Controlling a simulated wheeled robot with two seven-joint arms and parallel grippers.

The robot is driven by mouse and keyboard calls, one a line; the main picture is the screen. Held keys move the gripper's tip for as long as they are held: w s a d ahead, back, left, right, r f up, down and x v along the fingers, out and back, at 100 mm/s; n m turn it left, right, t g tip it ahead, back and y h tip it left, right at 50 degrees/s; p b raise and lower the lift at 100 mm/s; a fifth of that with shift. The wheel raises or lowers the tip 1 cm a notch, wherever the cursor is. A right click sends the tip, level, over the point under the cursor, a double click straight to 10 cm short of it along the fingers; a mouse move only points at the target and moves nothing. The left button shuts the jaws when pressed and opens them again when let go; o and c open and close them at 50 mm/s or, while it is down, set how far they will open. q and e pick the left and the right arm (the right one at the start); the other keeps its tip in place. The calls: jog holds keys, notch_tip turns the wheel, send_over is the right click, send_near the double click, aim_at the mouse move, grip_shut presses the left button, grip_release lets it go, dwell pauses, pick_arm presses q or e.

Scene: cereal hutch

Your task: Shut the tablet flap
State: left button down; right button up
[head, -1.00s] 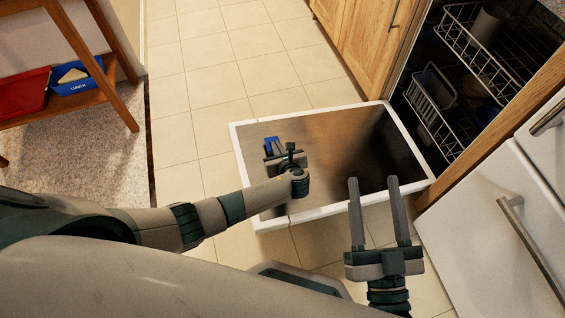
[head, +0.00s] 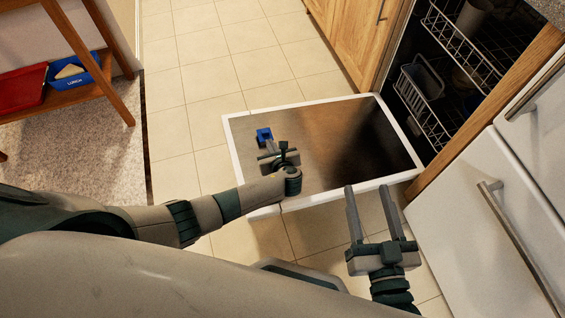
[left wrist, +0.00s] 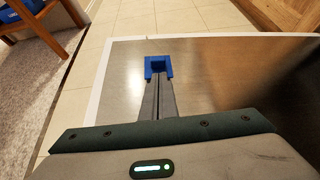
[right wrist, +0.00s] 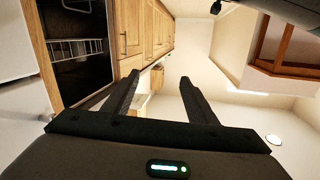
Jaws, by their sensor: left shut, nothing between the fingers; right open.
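The blue tablet compartment with its flap (head: 264,135) sits on the inner face of the open dishwasher door (head: 330,130), near the door's left end. In the left wrist view the blue piece (left wrist: 158,64) looks like a small squared frame around a darker recess. I cannot tell the flap apart from its housing. My left gripper (head: 271,146) is shut and empty, its fingertips (left wrist: 158,84) right at the near side of the blue piece. I cannot tell whether they touch it. My right gripper (head: 369,187) is open and empty, beside the door's near edge.
The dishwasher's wire racks (head: 455,60) stand in the dark cavity at the right. White drawers (head: 490,190) lie right of my right gripper. A wooden shelf with a red bin (head: 22,88) and blue lunch box (head: 75,72) stands left. Tiled floor beyond the door is clear.

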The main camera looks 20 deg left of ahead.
pick_arm(q)
jog(key=p+v, duration=0.1)
jog(key=v, duration=0.3)
jog(key=shift+s+d+p, duration=0.15)
jog(key=shift+s+p, duration=0.1)
jog(key=shift+p, duration=0.1)
jog(key=p+v, duration=0.1)
jog(key=v, duration=0.5)
jog(key=shift+p, duration=0.35)
pick_arm(e)
jog(key=s+d+f+g+h, duration=0.1)
jog(key=s+d+f+g, duration=0.1)
jog(key=f, duration=0.3)
jog(key=s+d+f+g+h, duration=0.1)
jog(key=s+d+f+g, duration=0.1)
jog(key=f+g, duration=0.3)
jog(key=shift+s+d+f+m, duration=0.3)
jog(key=shift+s+f, duration=0.1)
jog(key=shift+s, duration=0.45)
